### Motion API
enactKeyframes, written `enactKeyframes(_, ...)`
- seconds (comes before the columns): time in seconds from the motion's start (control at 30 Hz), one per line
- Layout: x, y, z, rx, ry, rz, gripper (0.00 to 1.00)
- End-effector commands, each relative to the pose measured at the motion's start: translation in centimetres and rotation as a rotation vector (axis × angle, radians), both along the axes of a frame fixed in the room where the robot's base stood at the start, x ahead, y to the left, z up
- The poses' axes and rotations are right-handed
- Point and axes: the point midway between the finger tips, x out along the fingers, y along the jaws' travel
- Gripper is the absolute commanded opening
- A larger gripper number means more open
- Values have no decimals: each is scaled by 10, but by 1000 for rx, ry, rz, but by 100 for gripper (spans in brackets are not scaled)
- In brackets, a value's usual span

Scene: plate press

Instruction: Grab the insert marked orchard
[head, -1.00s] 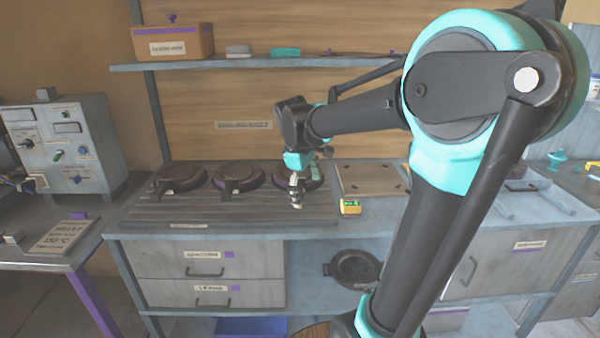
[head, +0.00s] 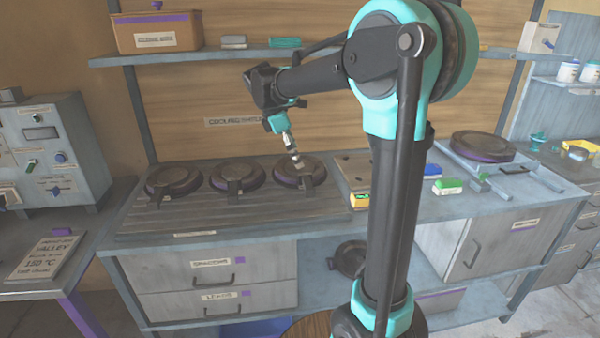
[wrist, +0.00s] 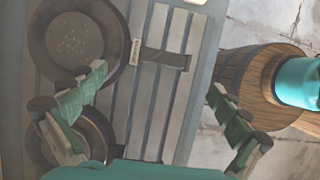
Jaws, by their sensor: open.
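Three dark round inserts rest in a row on the ribbed rack: a left one (head: 172,182), a middle one (head: 238,178) and a right one (head: 300,174). My gripper (head: 293,153) is above the right one in the head view. In the wrist view my open gripper (wrist: 157,84) has its fingers wide apart with nothing between them but rack slats and a handle (wrist: 165,58). That handle belongs to a round insert (wrist: 72,40) with a small pale tag (wrist: 135,51). Another insert (wrist: 88,130) is partly hidden by the left finger. No insert's marking is legible.
Another dark round insert (head: 482,146) lies at the right of the counter, and one (head: 349,258) is on the lower shelf. A yellow block (head: 359,201) and a green block (head: 447,187) are on the counter. The upper shelf (head: 200,55) runs behind my arm.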

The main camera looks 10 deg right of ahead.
Motion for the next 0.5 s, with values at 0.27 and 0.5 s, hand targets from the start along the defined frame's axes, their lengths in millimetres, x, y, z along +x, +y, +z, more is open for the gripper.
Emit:
enactKeyframes(0.27,0,-13,-30,0,1,-1,100)
enactKeyframes(0.5,1,-18,-52,0,0,-2,100)
